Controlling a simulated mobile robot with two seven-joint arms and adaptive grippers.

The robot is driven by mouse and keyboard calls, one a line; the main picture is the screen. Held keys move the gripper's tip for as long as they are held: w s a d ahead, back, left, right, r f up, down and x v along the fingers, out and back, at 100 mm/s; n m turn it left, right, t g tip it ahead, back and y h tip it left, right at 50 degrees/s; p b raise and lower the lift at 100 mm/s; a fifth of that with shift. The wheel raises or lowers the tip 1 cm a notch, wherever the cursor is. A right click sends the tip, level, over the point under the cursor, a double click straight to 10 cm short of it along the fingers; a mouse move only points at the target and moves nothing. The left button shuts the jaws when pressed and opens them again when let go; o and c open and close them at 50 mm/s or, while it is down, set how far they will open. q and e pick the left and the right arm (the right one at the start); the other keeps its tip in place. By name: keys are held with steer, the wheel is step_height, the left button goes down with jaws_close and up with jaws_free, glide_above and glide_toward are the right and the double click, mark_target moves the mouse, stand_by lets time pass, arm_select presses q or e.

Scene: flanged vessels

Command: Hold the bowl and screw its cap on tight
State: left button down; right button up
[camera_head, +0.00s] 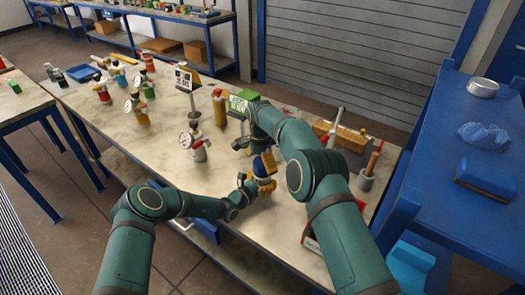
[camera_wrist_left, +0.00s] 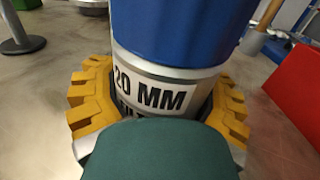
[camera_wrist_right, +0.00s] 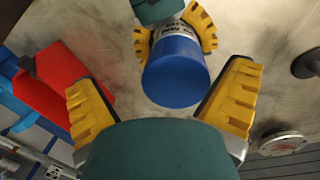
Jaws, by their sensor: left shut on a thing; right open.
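The bowl is a silver cylinder with a "20 MM" label (camera_wrist_left: 150,92) in the left wrist view. Its blue cap (camera_wrist_left: 180,30) sits on top; I cannot tell how tight it is. In the head view the blue cap (camera_head: 264,161) shows over the table. My left gripper (camera_wrist_left: 160,108) is shut on the silver body, a yellow finger on each side. In the right wrist view the cap's flat blue top (camera_wrist_right: 175,82) faces me, with the labelled body behind it. My right gripper (camera_wrist_right: 163,98) is open, its yellow fingers apart on either side of the cap and not touching it.
A red object (camera_wrist_right: 60,82) lies near my right gripper.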

mark_target(263, 180)
steer(key=n, duration=0.4)
steer(key=shift+r, duration=0.1)
steer(key=n, duration=0.4)
steer(key=shift+r, duration=0.2)
steer(key=n, duration=0.5)
steer(key=shift+w+r+n, duration=0.15)
steer(key=shift+r+n, duration=0.25)
steer(key=n, duration=0.4)
steer(key=r+n, duration=0.1)
steer(key=shift+w+n+t, duration=0.3)
steer(key=shift+n, duration=0.1)
steer(key=n, duration=0.1)
steer(key=r+n, duration=0.1)
steer(key=n, duration=0.1)
steer(key=shift+w+d, duration=0.1)
steer(key=shift+w, duration=0.05)
steer(key=n, duration=0.2)
steer(key=r+n, duration=0.1)
steer(key=n, duration=0.1)
steer(key=shift+w+d+t, duration=0.1)
steer(key=shift+w+t, duration=0.15)
steer(key=shift+t, duration=0.05)
steer(key=shift+f, duration=0.15)
steer(key=shift+f, duration=3.95)
